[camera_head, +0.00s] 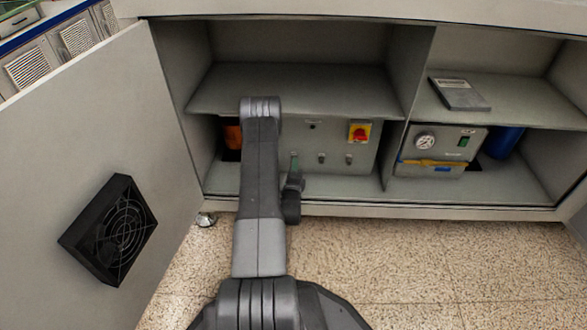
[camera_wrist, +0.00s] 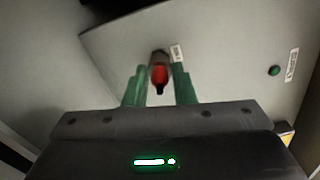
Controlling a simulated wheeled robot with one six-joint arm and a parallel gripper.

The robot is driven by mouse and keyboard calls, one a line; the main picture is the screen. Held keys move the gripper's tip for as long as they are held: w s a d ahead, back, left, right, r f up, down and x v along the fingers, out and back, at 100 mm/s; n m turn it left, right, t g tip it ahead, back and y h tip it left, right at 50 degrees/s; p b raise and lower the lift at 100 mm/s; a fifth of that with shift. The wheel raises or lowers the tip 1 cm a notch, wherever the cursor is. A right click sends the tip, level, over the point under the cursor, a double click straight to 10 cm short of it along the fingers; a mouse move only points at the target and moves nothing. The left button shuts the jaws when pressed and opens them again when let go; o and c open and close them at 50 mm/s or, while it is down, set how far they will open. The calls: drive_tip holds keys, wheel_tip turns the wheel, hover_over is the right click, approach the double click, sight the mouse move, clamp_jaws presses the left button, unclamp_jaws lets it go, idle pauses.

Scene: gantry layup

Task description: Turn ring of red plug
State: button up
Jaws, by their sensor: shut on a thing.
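The red plug (camera_wrist: 159,76) sticks out from a pale grey panel in the wrist view, with a dark cable end towards me. My gripper (camera_wrist: 159,69) has its two green fingers on either side of the plug and is shut on it, around its ring. I cannot make out the ring apart from the plug body. In the head view my gripper (camera_head: 294,162) reaches into the open cabinet at the panel (camera_head: 336,133), and the plug is hidden behind it.
A red and yellow rotary switch (camera_head: 359,132) sits right of my gripper. A divider (camera_head: 396,150) separates a gauge box (camera_head: 436,150) at right. A shelf (camera_head: 305,90) lies above. The open door (camera_head: 95,130) with a black fan (camera_head: 110,230) stands left.

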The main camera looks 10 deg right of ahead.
drive_tip(key=shift+m, duration=0.6)
drive_tip(key=o, duration=1)
drive_tip(key=p+v, duration=0.4)
drive_tip(key=v, duration=0.9)
drive_tip(key=shift+s, duration=0.4)
drive_tip(key=shift+a, duration=0.1)
drive_tip(key=b+x, duration=0.4)
drive_tip(key=x, duration=1)
